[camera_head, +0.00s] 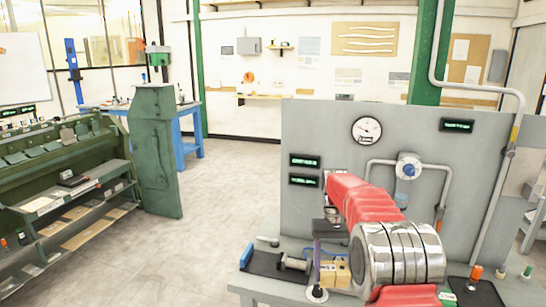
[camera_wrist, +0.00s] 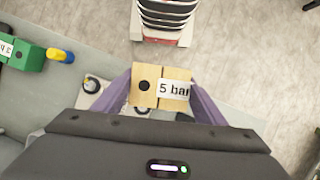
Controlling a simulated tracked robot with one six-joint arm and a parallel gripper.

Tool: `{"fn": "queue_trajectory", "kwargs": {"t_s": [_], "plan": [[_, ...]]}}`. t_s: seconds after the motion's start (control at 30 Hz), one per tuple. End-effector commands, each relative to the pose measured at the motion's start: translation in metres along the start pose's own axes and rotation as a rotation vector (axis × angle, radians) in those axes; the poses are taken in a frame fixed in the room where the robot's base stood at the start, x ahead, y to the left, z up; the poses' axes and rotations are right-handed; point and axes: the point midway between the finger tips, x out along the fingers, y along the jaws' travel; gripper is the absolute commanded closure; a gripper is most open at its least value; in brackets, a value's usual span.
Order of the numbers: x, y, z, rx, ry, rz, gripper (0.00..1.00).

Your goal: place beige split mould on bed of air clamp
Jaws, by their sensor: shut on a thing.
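The beige split mould (camera_head: 335,274) is a small light block with a dark hole. In the head view my gripper (camera_head: 328,262) is at the bench's front. What looks like the air clamp (camera_head: 262,263), a dark and blue base with a grey cylinder, lies just left of the mould. The mould's height above the bench is unclear.
A round pad with a black knob (camera_head: 317,293) is by the bench's front edge. A green labelled block (camera_wrist: 24,54) and a yellow-and-blue item (camera_wrist: 60,55) lie on the bench. A grey gauge panel (camera_head: 325,130) stands behind. Open floor (camera_head: 215,220) is at left.

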Motion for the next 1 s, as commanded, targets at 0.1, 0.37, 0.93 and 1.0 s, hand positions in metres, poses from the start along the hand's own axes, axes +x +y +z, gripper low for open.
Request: {"fn": "queue_trajectory", "kwargs": {"t_s": [0.1, 0.37, 0.93, 1.0], "plan": [[0.003, -0.015, -0.001, -0.022, 0.0, 0.01, 0.65], [0.003, -0.018, -0.001, -0.027, 0.0, 0.011, 0.65], [0.061, -0.016, 0.016, -0.025, -0.003, 0.01, 0.65], [0.071, -0.016, 0.019, -0.025, -0.001, 0.01, 0.65]]}}
